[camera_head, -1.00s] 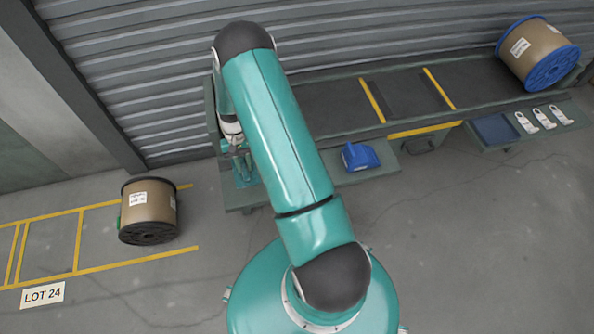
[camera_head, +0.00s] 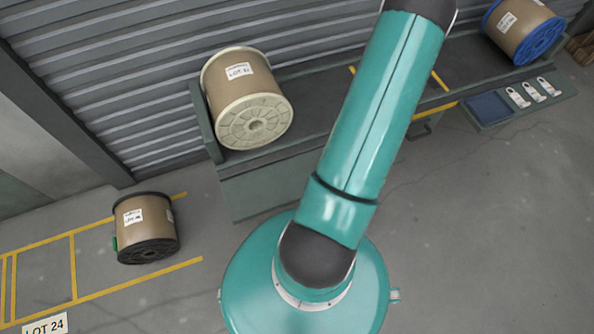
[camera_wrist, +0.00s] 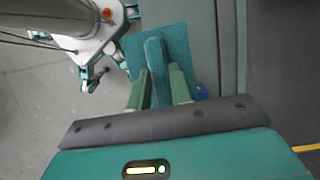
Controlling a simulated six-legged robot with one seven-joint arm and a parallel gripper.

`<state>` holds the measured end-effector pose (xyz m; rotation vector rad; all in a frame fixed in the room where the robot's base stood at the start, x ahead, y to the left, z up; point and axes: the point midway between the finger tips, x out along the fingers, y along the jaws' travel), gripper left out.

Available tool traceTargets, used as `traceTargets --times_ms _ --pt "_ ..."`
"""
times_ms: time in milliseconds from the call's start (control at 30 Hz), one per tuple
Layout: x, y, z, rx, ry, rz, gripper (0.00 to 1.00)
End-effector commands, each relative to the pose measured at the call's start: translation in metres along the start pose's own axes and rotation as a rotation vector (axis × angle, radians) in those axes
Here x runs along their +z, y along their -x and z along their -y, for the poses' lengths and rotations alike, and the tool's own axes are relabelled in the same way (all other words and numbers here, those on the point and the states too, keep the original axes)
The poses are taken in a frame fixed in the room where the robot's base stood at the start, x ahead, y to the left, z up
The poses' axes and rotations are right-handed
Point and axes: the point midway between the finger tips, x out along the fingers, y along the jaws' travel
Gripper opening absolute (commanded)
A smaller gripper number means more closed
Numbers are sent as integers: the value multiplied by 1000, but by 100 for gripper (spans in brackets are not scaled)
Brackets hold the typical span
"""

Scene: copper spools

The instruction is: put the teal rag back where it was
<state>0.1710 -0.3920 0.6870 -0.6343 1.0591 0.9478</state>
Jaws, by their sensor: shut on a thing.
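The teal rag (camera_wrist: 176,48) shows in the wrist view, pinched into a raised fold. My gripper (camera_wrist: 157,75) is shut on this fold, with a green finger on either side. The rest of the rag spreads out flat-looking beyond the fingertips, over a grey-green ledge (camera_wrist: 230,45). I cannot tell whether the rag touches the ledge. In the head view my arm hides the gripper and the rag.
A blue object (camera_wrist: 202,92) shows partly beside my right finger. In the head view a cream spool (camera_head: 254,122) stands on the bench's left end. A blue-flanged spool (camera_head: 523,28) stands far right, near a blue tray (camera_head: 489,109) and white tags (camera_head: 533,92). A dark spool (camera_head: 145,228) stands on the floor.

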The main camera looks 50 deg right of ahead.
Motion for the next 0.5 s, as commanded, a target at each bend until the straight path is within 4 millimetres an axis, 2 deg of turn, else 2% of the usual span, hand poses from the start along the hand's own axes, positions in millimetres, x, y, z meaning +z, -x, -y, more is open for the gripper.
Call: traceTargets --times_ms 67,167,500 --pt "-6 3 -9 -13 -37 -1 0" --pt "-2 -3 -10 -16 -48 1 0" --pt "47 -58 18 -13 -41 2 0"
